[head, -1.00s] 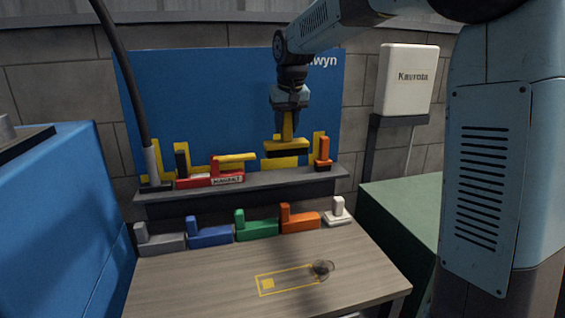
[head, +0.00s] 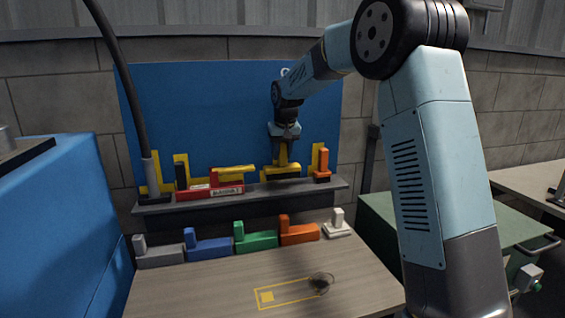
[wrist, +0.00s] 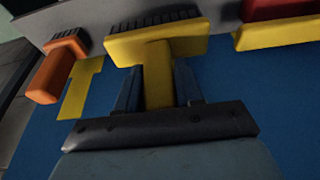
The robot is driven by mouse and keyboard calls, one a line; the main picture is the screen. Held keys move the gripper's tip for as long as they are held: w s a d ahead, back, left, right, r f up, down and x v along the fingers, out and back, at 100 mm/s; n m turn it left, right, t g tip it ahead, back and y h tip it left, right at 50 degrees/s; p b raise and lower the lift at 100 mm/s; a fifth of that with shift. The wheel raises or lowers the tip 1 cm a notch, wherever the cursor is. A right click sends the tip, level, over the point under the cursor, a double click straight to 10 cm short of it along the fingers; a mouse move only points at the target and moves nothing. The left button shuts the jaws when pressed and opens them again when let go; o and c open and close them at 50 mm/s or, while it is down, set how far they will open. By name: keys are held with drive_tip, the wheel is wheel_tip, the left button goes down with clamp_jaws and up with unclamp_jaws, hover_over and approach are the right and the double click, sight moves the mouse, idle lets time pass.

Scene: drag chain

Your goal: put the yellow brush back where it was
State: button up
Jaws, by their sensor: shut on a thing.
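The yellow brush (head: 281,174) is upright in my gripper (head: 283,149), handle up and dark bristles down, in front of the blue board (head: 225,120). Its bristles are at the level of the grey shelf (head: 255,196); I cannot tell whether they touch it. In the wrist view the fingers of my gripper (wrist: 157,90) are shut on both sides of the handle of the yellow brush (wrist: 155,46). Any yellow outline directly behind this brush is hidden.
An orange brush (head: 323,164) stands close to the right on the shelf, with a yellow shape (head: 315,157) behind it.

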sight(282, 161)
drive_tip(key=shift+s+x, duration=0.15)
drive_tip(key=shift+x, duration=0.7)
drive_tip(key=shift+s+x, duration=0.15)
drive_tip(key=shift+x, duration=0.75)
drive_tip(key=shift+d+f, duration=0.1)
drive_tip(key=shift+f, duration=0.05)
drive_tip(key=o, duration=1.1)
